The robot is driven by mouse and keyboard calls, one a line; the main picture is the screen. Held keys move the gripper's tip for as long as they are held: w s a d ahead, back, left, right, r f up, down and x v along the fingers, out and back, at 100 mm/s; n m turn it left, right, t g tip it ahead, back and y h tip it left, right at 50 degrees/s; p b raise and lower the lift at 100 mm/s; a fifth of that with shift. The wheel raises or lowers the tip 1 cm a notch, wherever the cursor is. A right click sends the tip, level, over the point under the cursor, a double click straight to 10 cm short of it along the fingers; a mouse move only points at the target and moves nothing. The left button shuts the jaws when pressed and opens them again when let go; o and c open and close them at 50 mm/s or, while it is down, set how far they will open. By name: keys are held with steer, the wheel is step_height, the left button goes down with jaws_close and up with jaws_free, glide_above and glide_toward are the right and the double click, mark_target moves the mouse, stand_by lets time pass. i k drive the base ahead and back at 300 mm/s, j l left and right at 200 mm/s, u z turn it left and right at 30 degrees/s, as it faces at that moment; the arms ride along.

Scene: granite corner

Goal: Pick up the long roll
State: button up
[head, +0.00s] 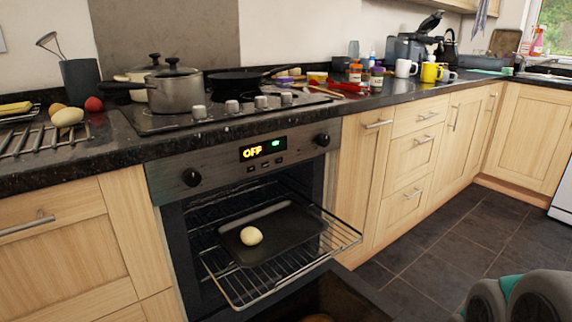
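A pale oval bread-like item (67,117) lies on the counter at the left, by the metal rack. A long yellow item (15,108) lies at the far left edge, partly cut off. A small pale rounded roll (251,236) sits on the dark baking tray (292,221) on the pulled-out oven rack. A brownish item shows barely at the bottom edge (320,318), mostly cut off. I cannot tell for certain which is the long roll. My gripper's fingers are not in view; a grey and teal part of my arm shows at the lower right.
The oven rack (233,287) juts out above the lowered oven door. Pots (176,92) and a pan (236,81) stand on the hob (215,110). Bottles and mugs (431,72) crowd the right counter. The tiled floor (460,245) at the right is clear.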

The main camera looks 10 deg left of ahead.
mark_target(69, 116)
steer(key=u, duration=1.9)
steer(key=i+j+u, duration=0.3)
steer(key=k+j, duration=0.05)
steer(key=k, duration=0.05)
